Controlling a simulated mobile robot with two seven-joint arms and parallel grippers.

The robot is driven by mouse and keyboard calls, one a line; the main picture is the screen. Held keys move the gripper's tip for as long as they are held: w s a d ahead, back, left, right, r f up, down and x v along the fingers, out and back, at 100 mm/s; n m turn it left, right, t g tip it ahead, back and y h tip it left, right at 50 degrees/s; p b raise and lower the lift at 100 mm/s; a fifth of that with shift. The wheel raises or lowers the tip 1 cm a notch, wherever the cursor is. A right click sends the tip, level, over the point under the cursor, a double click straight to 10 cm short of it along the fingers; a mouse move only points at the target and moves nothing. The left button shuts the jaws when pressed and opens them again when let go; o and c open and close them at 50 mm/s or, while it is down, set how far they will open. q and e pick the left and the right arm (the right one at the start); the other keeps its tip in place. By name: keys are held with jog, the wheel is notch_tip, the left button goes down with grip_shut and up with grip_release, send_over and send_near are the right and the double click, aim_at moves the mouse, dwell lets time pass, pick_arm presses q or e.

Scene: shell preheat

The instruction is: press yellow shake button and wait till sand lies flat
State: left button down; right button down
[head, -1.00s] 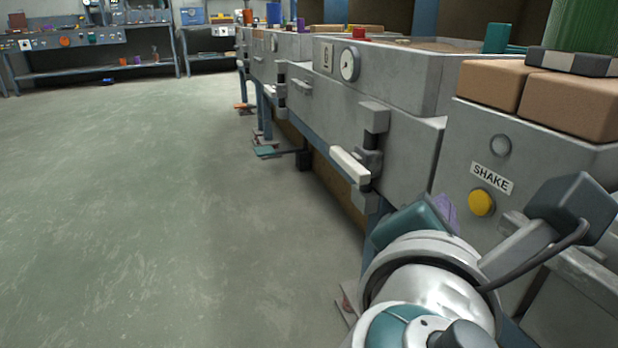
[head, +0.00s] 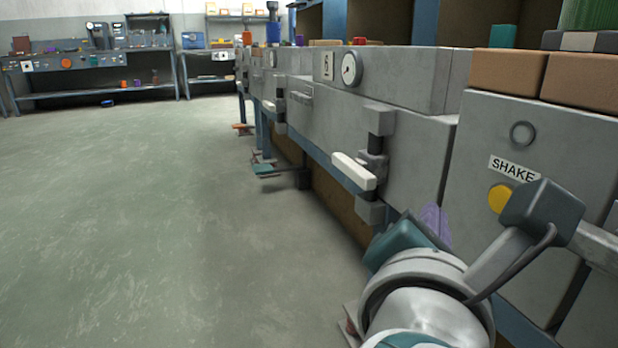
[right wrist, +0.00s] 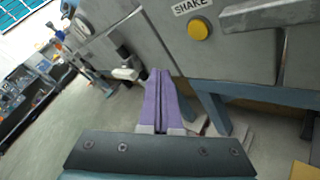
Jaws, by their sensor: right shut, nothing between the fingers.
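The round yellow shake button (head: 500,198) is on the grey front panel under the SHAKE label (head: 512,168). It also shows in the right wrist view (right wrist: 198,30), near the top. My right gripper (head: 435,220) has purple fingers, mostly hidden behind my wrist in the head view. In the right wrist view the fingers (right wrist: 158,76) are together and empty, below and left of the button and apart from it. A round grey lamp or knob (head: 522,134) sits above the label. No sand surface can be made out. My left gripper is out of view.
A bench of grey cabinets runs away along the right, with a dial gauge (head: 351,69) and a protruding white handle (head: 354,171). Tan blocks (head: 505,74) lie on top of the shake cabinet. Open floor (head: 150,230) lies to the left; shelves stand at the back.

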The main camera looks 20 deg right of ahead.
aim_at(502, 200)
jog(key=d, duration=0.4)
jog(key=d+p, duration=0.1)
jog(key=d, duration=0.2)
jog(key=shift+w, duration=0.3)
dwell(0.4)
dwell(0.9)
dwell(0.4)
jog(key=shift+d+p, duration=0.4)
jog(key=shift+p, duration=0.05)
